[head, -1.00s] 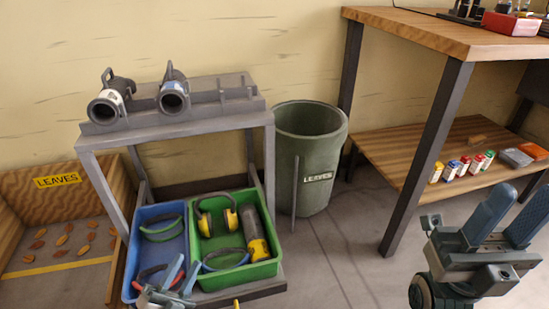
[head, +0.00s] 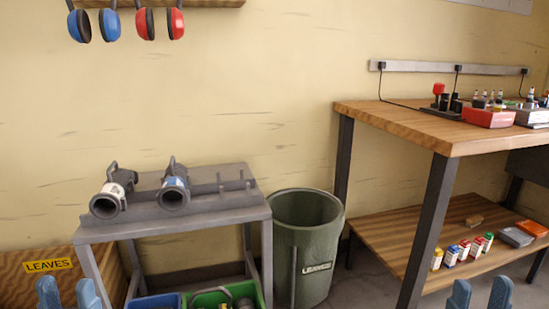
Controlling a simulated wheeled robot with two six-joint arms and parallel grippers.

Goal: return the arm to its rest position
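My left gripper (head: 67,294) shows only its two blue fingertips at the bottom left edge of the head view. They stand apart with a gap and nothing is seen between them. My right gripper (head: 478,297) shows its two blue fingertips at the bottom right edge, also apart with nothing seen between them. The rest of both arms is below the picture.
A grey stand (head: 200,219) holds two grey tubes. A blue bin (head: 154,302) and a green bin (head: 213,293) sit below it. A green leaves barrel (head: 318,235) stands beside a wooden workbench (head: 440,124). Earmuffs (head: 112,22) hang on the wall.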

